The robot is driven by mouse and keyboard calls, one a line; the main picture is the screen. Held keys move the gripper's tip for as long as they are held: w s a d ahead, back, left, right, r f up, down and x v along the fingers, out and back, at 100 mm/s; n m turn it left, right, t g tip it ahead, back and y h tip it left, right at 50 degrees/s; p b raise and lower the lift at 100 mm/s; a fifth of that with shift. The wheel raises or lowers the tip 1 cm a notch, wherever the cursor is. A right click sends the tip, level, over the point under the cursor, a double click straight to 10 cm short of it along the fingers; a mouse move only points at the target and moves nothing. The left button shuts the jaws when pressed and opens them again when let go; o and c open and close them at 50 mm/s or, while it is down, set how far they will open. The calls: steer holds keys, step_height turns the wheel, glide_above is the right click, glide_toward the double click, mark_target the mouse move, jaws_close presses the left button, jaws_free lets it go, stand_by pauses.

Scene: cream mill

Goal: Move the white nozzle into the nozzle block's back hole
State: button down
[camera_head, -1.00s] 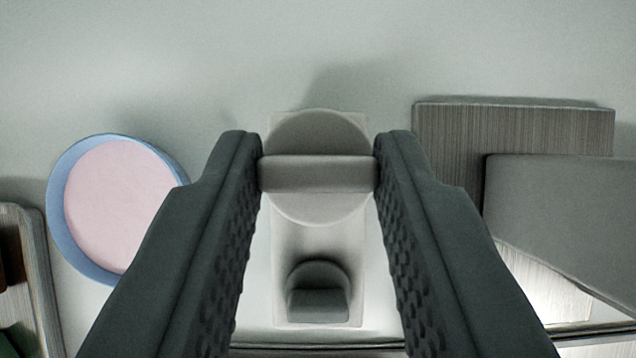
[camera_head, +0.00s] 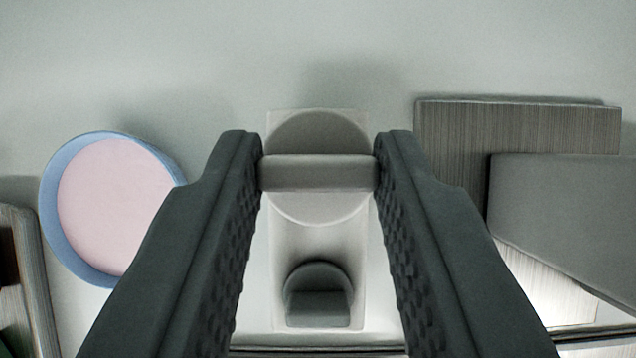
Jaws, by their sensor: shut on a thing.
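The white nozzle (camera_head: 316,206), greyish in this light, shows as a round disc with a raised bar across it. My gripper (camera_head: 317,173) is shut on that bar, one finger at each end. The pale, oblong nozzle block (camera_head: 345,262) lies below, between my fingers. The disc overlaps the block's far part in the picture and hides what is there, including any back hole. I cannot tell the nozzle's height above the block.
A blue-rimmed round dish (camera_head: 60,248) with a pink inside stands at the left. A wood-edged tray (camera_head: 32,270) is partly in view at the lower left. A grey grained board (camera_head: 530,128) and a plain grey slab (camera_head: 570,200) lie at the right. The surface beyond is clear.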

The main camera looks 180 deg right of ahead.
mark_target(318, 223)
steer(key=shift+f, duration=2.8)
stand_by(1.0)
steer(key=c, duration=1)
jaws_free()
steer(key=shift+r, duration=0.1)
steer(key=shift+r, duration=2.95)
